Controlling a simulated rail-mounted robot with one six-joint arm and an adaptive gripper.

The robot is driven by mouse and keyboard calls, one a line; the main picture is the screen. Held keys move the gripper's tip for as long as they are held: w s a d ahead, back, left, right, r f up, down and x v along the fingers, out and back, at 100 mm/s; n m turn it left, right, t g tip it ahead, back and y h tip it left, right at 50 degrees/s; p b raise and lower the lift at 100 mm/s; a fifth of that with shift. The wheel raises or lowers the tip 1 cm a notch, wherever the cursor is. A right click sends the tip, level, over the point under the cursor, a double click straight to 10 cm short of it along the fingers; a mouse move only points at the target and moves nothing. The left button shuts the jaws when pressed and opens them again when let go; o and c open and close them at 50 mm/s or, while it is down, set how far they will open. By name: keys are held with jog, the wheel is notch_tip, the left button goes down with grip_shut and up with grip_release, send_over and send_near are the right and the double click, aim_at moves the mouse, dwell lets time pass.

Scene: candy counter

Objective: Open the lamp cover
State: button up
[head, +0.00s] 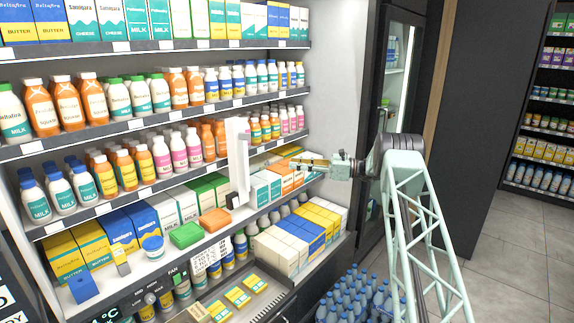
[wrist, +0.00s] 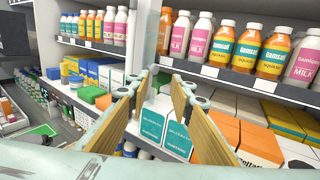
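A tall, narrow white panel (head: 237,160), which looks like the lamp cover, stands upright at the front of the shelves in the head view, with a small dark piece at its lower end. In the wrist view a pale upright strip (wrist: 148,35), probably the same panel seen nearly edge-on, appears beyond the gap between my fingers. My gripper (head: 293,161) is to the right of the panel in the head view and points left towards it. In the wrist view my gripper (wrist: 156,88) is open, its two brown-padded fingers apart with nothing held. I cannot tell the exact distance to the panel.
Shelves of bottles (head: 120,100) and boxes (head: 205,195) stand close behind the panel. A control strip with knobs (head: 150,298) runs along the lower left. Bottled water (head: 355,295) stands low on the right. The floor (head: 505,270) is clear farther right.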

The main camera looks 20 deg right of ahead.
jog(key=shift+v, duration=1.1)
